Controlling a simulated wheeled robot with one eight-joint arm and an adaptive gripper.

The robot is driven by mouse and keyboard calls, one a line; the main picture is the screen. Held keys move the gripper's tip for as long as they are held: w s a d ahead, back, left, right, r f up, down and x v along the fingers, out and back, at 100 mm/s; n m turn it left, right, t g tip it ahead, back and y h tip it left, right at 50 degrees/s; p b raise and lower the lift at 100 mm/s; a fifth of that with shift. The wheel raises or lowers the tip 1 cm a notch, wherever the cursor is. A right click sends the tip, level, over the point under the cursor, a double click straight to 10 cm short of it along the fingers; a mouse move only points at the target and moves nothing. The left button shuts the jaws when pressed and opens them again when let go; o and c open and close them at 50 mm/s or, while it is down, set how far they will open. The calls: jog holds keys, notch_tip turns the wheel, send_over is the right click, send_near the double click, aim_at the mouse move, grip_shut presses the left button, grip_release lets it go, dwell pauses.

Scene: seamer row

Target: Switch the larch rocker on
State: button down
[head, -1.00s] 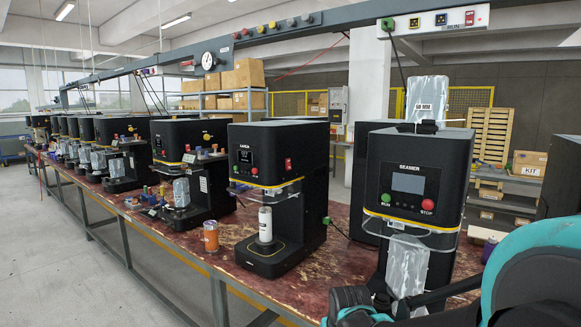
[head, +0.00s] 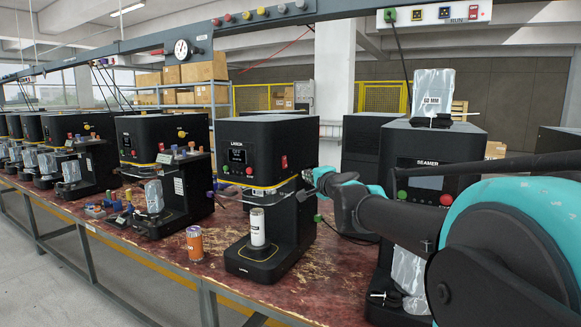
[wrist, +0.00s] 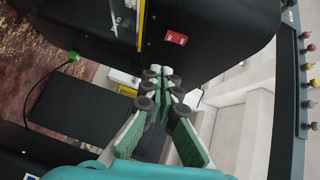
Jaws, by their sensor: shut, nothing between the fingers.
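The larch machine (head: 268,132) is a black seamer with a small screen, standing mid-bench in the head view. My gripper (head: 312,175) is just right of the machine in the head view, apart from the rocker. In the wrist view my gripper (wrist: 163,80) is shut and empty, its tips below the rocker in the picture.
A white can (head: 257,226) stands on the machine's base. An orange can (head: 194,244) stands on the bench to its left. The seamer (head: 428,160) with wrapped parts is at right, behind my arm. More machines line the bench at left.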

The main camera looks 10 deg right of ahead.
jog(key=shift+w+d+r+m+h, duration=0.4)
jog(key=shift+d+r+m, duration=0.1)
jog(key=shift+r, duration=0.2)
send_near(285, 162)
jog(key=w+d+f, duration=0.2)
jog(key=w+d, duration=0.1)
jog(key=w, duration=0.2)
jog(key=shift+w+a, duration=0.5)
jog(key=shift+a, duration=0.2)
jog(key=shift+w+a, duration=0.45)
jog(key=shift+a, duration=0.2)
